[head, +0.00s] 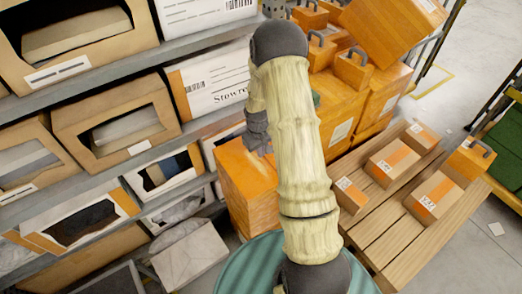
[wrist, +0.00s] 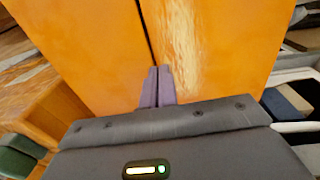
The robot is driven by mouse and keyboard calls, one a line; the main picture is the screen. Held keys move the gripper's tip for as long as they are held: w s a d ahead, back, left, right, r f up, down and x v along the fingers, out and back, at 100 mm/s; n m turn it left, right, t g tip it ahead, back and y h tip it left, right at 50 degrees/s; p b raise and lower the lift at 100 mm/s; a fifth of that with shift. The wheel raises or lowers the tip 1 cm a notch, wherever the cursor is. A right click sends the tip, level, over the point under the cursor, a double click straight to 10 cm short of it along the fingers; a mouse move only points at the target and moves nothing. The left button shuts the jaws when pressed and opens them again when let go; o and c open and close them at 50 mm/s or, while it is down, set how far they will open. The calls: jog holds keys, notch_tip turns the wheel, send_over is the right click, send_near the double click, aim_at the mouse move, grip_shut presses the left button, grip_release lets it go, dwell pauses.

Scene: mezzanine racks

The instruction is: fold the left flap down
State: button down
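In the wrist view two orange panels fill the middle, a left panel (wrist: 90,45) and a right panel (wrist: 215,45), with a dark narrow seam between them. I cannot tell which of them is the left flap. My gripper (wrist: 158,72) has its two grey-purple fingers together, with nothing seen between them, in front of the lower end of the seam. Whether they touch the panels is unclear. In the head view an orange box (head: 248,190) stands below my gripper (head: 262,150); my arm hides part of it, and no raised flap can be made out.
A grey shelf rack (head: 195,130) with open-fronted cartons fills the left. Orange crates (head: 340,105) are stacked behind my arm. A slatted wooden pallet (head: 400,225) at the right carries small cartons (head: 393,162). A green crate (head: 508,145) stands at the far right.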

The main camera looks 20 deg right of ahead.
jog(key=shift+s+f, duration=0.3)
jog(key=shift+f, duration=0.15)
jog(key=shift+w+r+p, duration=0.2)
jog(key=shift+r+p, duration=0.35)
jog(key=shift+p, duration=0.1)
notch_tip(320, 180, up, 14)
jog(key=p, duration=0.2)
jog(key=shift+f, duration=0.15)
jog(key=shift+w, duration=0.1)
jog(key=s+a+r+m+t+p, duration=0.1)
jog(key=s+a+r+p, duration=0.1)
jog(key=s+a+r, duration=0.2)
jog(key=s+a+r+m+t+p, duration=0.1)
jog(key=s+a+r+p, duration=0.2)
jog(key=s+r, duration=0.7)
jog(key=s+a, duration=0.2)
jog(key=s, duration=0.1)
jog(key=shift+a+r+y+p, duration=0.2)
jog(key=shift+a+y+p, duration=0.1)
jog(key=shift+y, duration=0.1)
